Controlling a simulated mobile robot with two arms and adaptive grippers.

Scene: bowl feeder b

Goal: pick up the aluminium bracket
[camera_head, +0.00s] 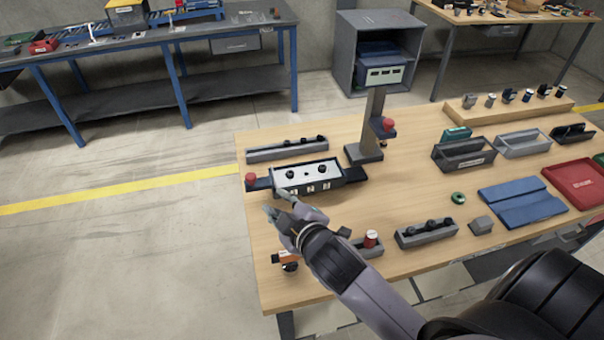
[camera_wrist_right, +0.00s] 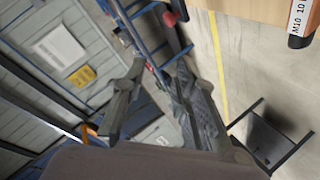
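I cannot single out the aluminium bracket for certain. A small grey block (camera_head: 480,225) lies on the wooden table right of centre. A dark fixture with a silver top plate (camera_head: 306,174) stands at the table's left part. My right gripper (camera_head: 277,202) is open and empty, just in front of this fixture near the table's left edge; whether they touch is unclear. In the right wrist view the two fingers of my right gripper (camera_wrist_right: 158,98) are spread apart with nothing between them. My left gripper is not in view.
Grey holders (camera_head: 427,233) with black parts line the table front. A grey post (camera_head: 373,120) stands behind the fixture. A blue tray (camera_head: 522,203), a red tray (camera_head: 578,184) and a grey bin (camera_head: 464,157) are to the right. The table's middle is fairly clear.

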